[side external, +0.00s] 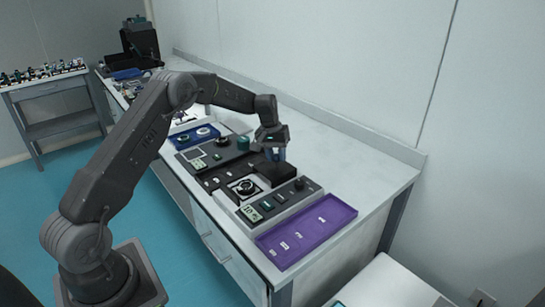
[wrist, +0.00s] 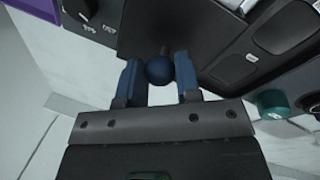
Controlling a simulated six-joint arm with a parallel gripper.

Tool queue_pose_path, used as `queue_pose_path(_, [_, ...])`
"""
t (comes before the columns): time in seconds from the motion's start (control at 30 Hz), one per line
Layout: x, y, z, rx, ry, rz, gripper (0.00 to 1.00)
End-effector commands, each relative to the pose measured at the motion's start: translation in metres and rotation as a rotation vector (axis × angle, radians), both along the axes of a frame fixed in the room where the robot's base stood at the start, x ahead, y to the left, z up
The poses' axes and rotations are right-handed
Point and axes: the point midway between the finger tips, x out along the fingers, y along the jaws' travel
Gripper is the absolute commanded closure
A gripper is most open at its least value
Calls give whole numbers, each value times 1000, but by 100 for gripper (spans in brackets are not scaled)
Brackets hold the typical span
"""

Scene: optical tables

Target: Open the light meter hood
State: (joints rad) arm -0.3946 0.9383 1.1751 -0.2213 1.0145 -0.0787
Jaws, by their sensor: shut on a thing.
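My gripper (side external: 275,153) reaches down over the light meter on the bench. Its two blue-padded fingers (wrist: 159,80) are shut on a round dark blue knob (wrist: 159,70) in the wrist view. The knob sits on a short stem at the edge of a dark, flat part, which looks like the light meter hood (wrist: 165,22). In the side view a black block below my fingers looks like the same hood (side external: 276,173). The grey light meter panel (side external: 285,201) with a small display lies in front of it. My gripper hides the knob in the side view.
A purple tray (side external: 318,225) lies at the bench's near end, and a blue tray (side external: 180,141) with round parts lies farther back. A teal cylinder (side external: 243,143) stands left of my gripper, also visible in the wrist view (wrist: 270,102). The bench along the wall is clear.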

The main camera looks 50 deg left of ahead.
Motion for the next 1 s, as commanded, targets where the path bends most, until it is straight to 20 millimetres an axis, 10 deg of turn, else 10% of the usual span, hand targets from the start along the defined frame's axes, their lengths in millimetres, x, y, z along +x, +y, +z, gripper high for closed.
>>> queue_pose_path(0.2, [5,0,2,5,-23,3,100])
queue_pose_path(0.23, [6,0,2,5,-23,3,67])
queue_pose_path(0.47, [4,0,2,5,-18,2,45])
queue_pose_path(1.0, [0,6,39,6,-19,2,44])
